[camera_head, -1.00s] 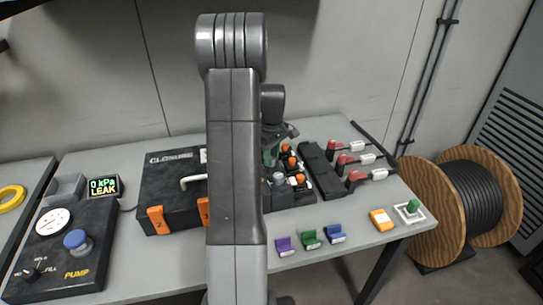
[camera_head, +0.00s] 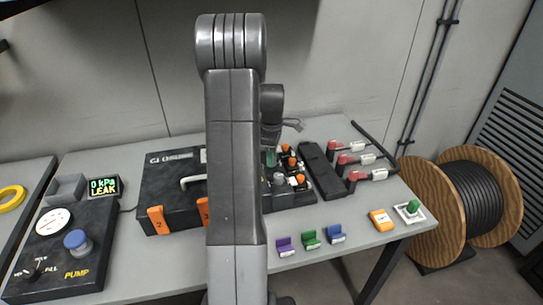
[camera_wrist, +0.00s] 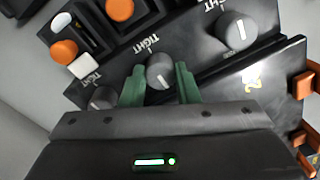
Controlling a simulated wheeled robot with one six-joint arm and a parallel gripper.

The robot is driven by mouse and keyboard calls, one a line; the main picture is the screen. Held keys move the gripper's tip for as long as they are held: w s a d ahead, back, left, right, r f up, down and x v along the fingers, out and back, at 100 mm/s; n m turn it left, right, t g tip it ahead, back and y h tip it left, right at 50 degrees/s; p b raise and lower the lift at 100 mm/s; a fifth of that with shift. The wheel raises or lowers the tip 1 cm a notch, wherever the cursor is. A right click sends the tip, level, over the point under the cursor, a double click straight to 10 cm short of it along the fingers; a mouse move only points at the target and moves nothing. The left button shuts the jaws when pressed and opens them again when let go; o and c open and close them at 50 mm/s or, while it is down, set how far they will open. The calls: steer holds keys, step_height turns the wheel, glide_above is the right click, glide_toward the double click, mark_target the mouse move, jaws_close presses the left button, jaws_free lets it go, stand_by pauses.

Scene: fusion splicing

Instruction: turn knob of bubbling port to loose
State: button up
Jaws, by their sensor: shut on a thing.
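The closure's black port panel (camera_wrist: 200,50) carries grey round knobs with white pointer marks. In the wrist view the green fingers of my gripper (camera_wrist: 160,85) are around the middle knob (camera_wrist: 160,72), one on each side, and shut on it. A TIGHT label stands just above this knob; its white mark points down, toward my gripper. A second knob (camera_wrist: 103,97) sits at the left and a third (camera_wrist: 236,31) at the upper right, each with a TIGHT label. I cannot read which port is the bubbling one. In the head view my gripper (camera_head: 270,158) is over the panel, partly hidden by my arm.
Orange caps (camera_wrist: 120,9) stand close beside the knobs. The closure box (camera_head: 165,180) has orange clips. The pump (camera_head: 65,250) is at the left; its display (camera_head: 103,187) reads 0 kPa LEAK. Small coloured blocks (camera_head: 310,240) lie along the front edge.

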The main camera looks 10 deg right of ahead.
steer(key=shift+r, duration=0.1)
steer(key=o, duration=1)
steer(key=shift+c, duration=0.2)
step_height(320, 180, up, 14)
steer(key=shift+w, duration=0.2)
steer(key=shift+f, duration=0.25)
steer(key=f, duration=1.3)
steer(key=shift+s+f, duration=0.2)
steer(key=shift+f, duration=0.15)
